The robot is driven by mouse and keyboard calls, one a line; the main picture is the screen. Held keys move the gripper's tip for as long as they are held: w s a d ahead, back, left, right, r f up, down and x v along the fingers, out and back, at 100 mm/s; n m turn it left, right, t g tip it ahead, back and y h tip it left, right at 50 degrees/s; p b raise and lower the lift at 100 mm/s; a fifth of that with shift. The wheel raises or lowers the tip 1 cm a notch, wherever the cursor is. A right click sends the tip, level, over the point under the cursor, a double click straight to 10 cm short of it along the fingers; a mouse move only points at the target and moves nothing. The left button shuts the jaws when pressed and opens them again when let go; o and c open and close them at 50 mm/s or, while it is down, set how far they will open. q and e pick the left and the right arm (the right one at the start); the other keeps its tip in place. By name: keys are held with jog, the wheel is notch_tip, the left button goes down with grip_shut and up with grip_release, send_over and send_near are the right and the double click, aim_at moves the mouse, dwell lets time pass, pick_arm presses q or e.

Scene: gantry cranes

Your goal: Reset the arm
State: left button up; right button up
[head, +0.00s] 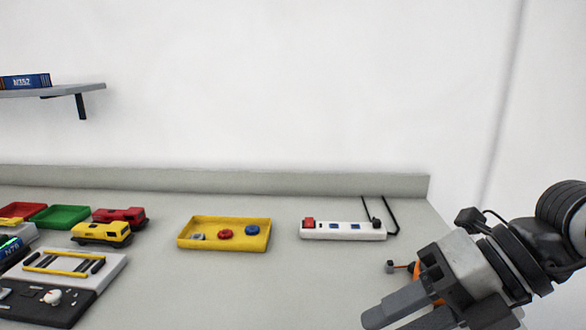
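My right gripper (402,318) comes in from the right at the lower right, above the table, with its fingers pointing down and left. The two fingers look apart, with a narrow gap and nothing seen between them; the lower one is cut off by the picture's bottom edge. A small orange and dark grey object (391,267) lies just behind the gripper, partly hidden by it. My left gripper is not in view.
A white power strip (343,235) with a black cable lies behind the gripper. A yellow tray (224,243) holds small parts. Toy vehicles (101,233), a green tray (62,216) and a control panel (40,306) stand at left. The front middle table is clear.

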jog(key=a+r+m+t+y, duration=0.1)
jog(key=a+r+m+y, duration=0.1)
jog(key=a+r+y, duration=0.7)
jog(key=w+d+r+m+t+y, duration=0.15)
jog(key=w+d+m+t, duration=0.35)
jog(key=m+t, duration=0.65)
jog(key=w+d+f+m+t+h, duration=0.3)
jog(key=d+f+m+h, duration=0.25)
jog(key=m+h, duration=0.35)
jog(key=w+d+f+m+t+h, duration=0.2)
jog(key=d+f+m+h, duration=0.3)
jog(key=f+m+h, duration=0.3)
jog(key=s+d+f+m+g+h, duration=0.2)
jog(key=s+f+g, duration=0.15)
jog(key=f, duration=0.35)
jog(key=s+d+f+m+g+h, duration=0.1)
jog(key=s+f+m+g+h, duration=0.1)
jog(key=f+g, duration=0.35)
jog(key=s+a+f+g+y, duration=0.15)
jog(key=s+f+g, duration=0.55)
jog(key=s+f, duration=0.7)
jog(key=w+a+f+t+y, duration=0.2)
jog(key=w+a+f+t, duration=0.2)
jog(key=w+a+t, duration=0.2)
jog(key=shift+a+f+n+t+y, duration=0.25)
jog(key=shift+n+t+y, duration=0.15)
jog(key=shift+t, duration=0.25)
